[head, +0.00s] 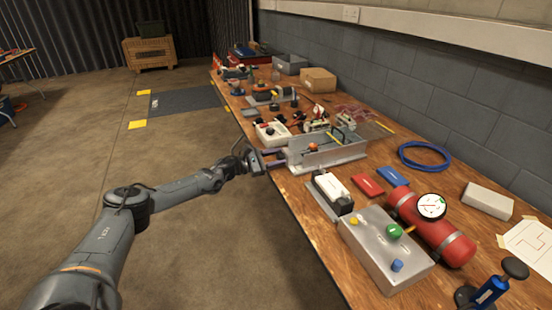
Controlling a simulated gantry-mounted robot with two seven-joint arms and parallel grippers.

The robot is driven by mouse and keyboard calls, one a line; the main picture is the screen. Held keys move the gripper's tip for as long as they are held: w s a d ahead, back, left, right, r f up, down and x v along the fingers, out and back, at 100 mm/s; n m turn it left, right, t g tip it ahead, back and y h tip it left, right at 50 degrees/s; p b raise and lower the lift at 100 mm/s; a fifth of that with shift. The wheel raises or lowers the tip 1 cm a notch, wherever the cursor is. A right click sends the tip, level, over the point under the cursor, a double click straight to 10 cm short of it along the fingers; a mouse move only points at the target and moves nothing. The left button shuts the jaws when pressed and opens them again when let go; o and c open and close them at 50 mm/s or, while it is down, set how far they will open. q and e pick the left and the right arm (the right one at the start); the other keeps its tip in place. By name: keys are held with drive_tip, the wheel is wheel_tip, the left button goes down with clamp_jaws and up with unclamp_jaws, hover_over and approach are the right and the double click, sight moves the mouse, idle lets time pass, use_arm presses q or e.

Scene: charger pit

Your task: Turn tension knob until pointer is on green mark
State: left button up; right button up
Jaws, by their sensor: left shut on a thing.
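A grey open-topped metal fixture (335,157) stands on the workbench, with a small orange part (313,146) inside it. My left gripper (284,159) reaches in from the left, with its purple fingers at the fixture's left end. It is shut on a small part there, which I take to be the tension knob; the fingers hide most of it. A pointer and a green mark on the fixture are too small to tell. My right gripper is not in view.
A grey control box (385,262) with a green knob (394,231) and a red cylinder (455,245) with a round gauge (432,206) stand nearer on the bench (300,215). A blue cable coil (425,156) lies to the right. Several items crowd the bench behind.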

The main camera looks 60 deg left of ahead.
use_arm(q)
drive_tip(key=o, duration=1)
drive_tip(key=shift+o, duration=0.2)
drive_tip(key=shift+s+a+p, duration=0.1)
drive_tip(key=shift+s+p, duration=0.2)
drive_tip(key=shift+s, duration=0.2)
drive_tip(key=s+a+p, duration=0.2)
drive_tip(key=s+p, duration=0.1)
drive_tip(key=s, duration=0.6)
drive_tip(key=shift+s+p, duration=0.3)
drive_tip(key=shift+p, duration=0.05)
